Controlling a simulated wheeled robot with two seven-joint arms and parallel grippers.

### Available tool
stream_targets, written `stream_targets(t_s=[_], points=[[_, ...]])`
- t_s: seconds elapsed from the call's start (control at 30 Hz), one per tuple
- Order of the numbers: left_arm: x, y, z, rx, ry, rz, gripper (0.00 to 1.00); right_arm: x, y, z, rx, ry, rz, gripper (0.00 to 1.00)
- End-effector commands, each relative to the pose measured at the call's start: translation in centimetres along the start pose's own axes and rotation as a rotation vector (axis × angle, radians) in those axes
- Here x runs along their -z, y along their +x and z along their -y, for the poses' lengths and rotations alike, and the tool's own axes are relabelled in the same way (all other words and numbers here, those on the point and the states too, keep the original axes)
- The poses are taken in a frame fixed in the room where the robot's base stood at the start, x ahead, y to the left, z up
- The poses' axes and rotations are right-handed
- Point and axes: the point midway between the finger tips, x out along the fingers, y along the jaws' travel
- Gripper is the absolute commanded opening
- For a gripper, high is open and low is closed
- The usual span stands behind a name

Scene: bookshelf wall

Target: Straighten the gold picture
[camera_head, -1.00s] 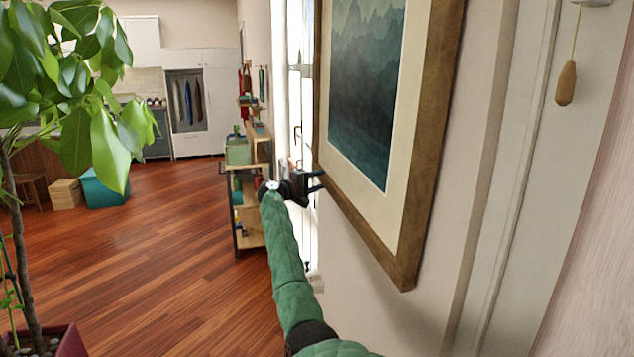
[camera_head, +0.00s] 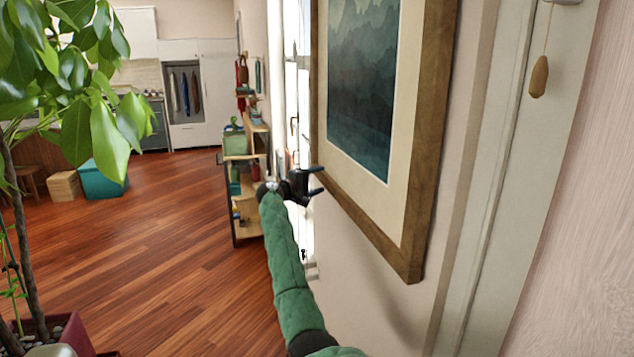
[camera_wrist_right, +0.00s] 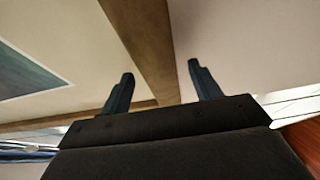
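The picture (camera_head: 362,85) hangs on the wall at the right, a blue-green mountain scene in a cream mat. Its brown-gold wooden frame (camera_head: 385,245) looks tilted, though the steep viewing angle makes the amount hard to judge. My right gripper (camera_head: 320,180) is at the frame's lower left corner. In the right wrist view my right gripper (camera_wrist_right: 162,88) is open, with the frame's wooden edge (camera_wrist_right: 140,40) running between its two fingers. The fingers look apart from the wood; contact cannot be told. My left gripper is not in view.
A wooden shelf unit (camera_head: 247,217) stands past my right arm by the window. A leafy potted plant (camera_head: 75,90) fills the left side. A hanging wooden pull (camera_head: 539,77) is at the upper right. The wood floor (camera_head: 170,265) between is clear.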

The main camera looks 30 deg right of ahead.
Motion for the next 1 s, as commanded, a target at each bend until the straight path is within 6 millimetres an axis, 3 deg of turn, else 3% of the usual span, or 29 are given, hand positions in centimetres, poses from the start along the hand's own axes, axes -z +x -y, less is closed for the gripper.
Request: stream_targets(t_s=[0.27,0.4,0.63,0.8,1.0], points=[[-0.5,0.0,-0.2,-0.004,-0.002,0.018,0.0,0.1,-1.1,0.2,0.0,0.0,-0.001,0.63],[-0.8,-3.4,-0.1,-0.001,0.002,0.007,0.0,0.0,-2.7,0.2,0.0,0.002,0.0,0.63],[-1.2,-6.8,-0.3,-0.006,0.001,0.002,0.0,0.0,-5.4,0.2,0.001,0.001,-0.001,0.63],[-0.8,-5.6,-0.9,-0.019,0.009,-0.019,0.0,0.1,-7.1,0.2,0.0,0.001,-0.001,0.63],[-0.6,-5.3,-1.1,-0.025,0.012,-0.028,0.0,0.0,-7.8,0.1,0.0,0.0,0.0,0.63]])
